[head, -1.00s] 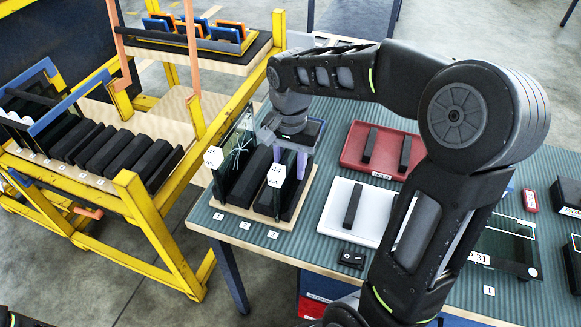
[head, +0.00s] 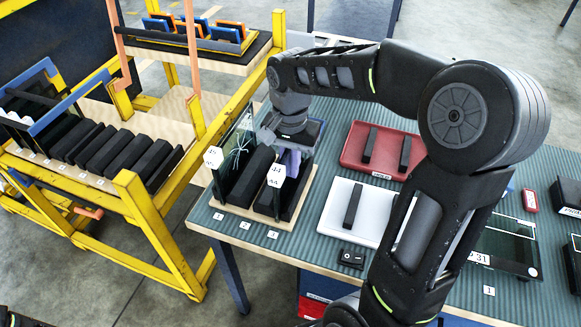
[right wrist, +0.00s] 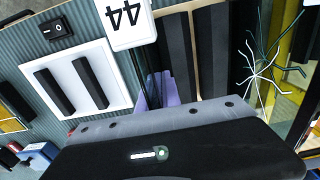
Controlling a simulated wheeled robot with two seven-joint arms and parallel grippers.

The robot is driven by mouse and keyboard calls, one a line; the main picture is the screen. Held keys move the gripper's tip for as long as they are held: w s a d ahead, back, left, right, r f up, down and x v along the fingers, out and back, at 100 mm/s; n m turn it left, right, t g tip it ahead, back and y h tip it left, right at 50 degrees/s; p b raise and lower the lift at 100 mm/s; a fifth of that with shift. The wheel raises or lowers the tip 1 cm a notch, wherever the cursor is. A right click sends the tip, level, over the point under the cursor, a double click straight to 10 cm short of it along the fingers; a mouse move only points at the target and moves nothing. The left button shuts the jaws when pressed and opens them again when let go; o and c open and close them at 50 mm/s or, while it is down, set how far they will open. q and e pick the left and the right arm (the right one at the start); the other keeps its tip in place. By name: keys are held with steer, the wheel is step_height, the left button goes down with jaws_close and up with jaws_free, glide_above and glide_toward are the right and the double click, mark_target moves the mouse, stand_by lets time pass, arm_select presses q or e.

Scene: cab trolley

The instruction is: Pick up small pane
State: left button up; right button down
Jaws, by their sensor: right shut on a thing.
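The small pane (head: 277,200) stands nearly edge-on in the right slot of a black-padded rack, with a white tag marked 44 (head: 276,175) at its upper corner. The tag also shows upside down in the right wrist view (right wrist: 128,24). My right gripper (head: 292,166) has lavender fingers, also seen in the right wrist view (right wrist: 155,92). They are shut on the pane's top part from above. The pane is still between the black pads, and its lower edge is hidden. My left gripper is not in view.
A cracked pane (head: 238,150) stands close left in the same rack (head: 236,208). A red tray (head: 383,140) and a white tray (head: 340,222) lie right of it. A yellow trolley (head: 150,225) stands left, beyond a gap from the table.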

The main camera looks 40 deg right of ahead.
steer(key=shift+r, duration=0.1)
stand_by(0.8)
step_height(320, 180, up, 10)
stand_by(0.6)
stand_by(1.2)
